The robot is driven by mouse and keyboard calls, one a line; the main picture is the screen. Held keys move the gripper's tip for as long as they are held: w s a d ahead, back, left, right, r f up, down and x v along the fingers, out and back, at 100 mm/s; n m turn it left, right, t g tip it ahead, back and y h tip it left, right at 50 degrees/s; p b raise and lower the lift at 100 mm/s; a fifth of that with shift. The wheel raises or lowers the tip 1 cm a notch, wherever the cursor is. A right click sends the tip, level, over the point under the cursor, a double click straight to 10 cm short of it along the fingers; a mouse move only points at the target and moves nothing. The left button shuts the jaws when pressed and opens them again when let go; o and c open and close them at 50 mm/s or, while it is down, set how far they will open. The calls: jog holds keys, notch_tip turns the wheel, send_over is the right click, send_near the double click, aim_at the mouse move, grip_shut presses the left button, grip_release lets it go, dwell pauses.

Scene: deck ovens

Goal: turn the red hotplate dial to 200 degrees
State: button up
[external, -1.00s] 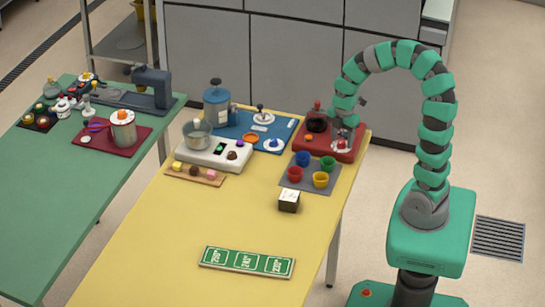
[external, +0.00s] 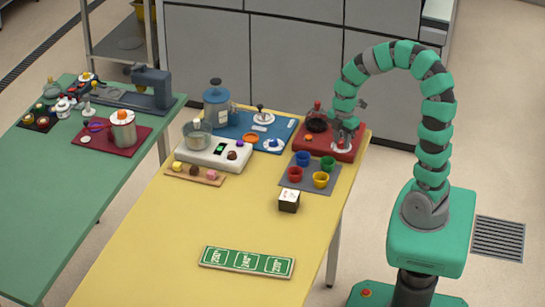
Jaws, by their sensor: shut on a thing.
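The red hotplate (external: 308,149) sits at the far right corner of the yellow table. A dark round pot with a red knob (external: 316,119) stands on its back left part. A white dial plate (external: 341,149) lies at its front right. My gripper (external: 343,143) points down over this dial plate and is shut on the dial. The gripper hides the dial's knob, and the dial's markings are too small to read. A small orange knob (external: 308,138) shows on the hotplate's front left.
A grey mat (external: 311,185) with several coloured cups lies just in front of the hotplate. A blue board (external: 240,133) with a blue canister (external: 216,103) is to the left. A small dark box (external: 289,200) and a green number sign (external: 247,262) lie nearer; the table's middle is clear.

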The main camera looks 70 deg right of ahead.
jog(key=m+p, duration=0.1)
jog(key=m, duration=0.3)
jog(key=shift+r+m, duration=0.15)
jog(key=shift+m, duration=0.25)
jog(key=m+p, duration=0.1)
jog(key=m, duration=0.4)
jog(key=m+p, duration=0.2)
jog(key=m, duration=0.3)
jog(key=shift+m, duration=0.4)
jog(key=m+p, duration=0.1)
jog(key=m, duration=0.4)
jog(key=shift+m, duration=0.3)
jog(key=o, duration=0.9)
jog(key=shift+f, duration=0.2)
jog(key=shift+o, duration=0.2)
jog(key=shift+r, duration=0.1)
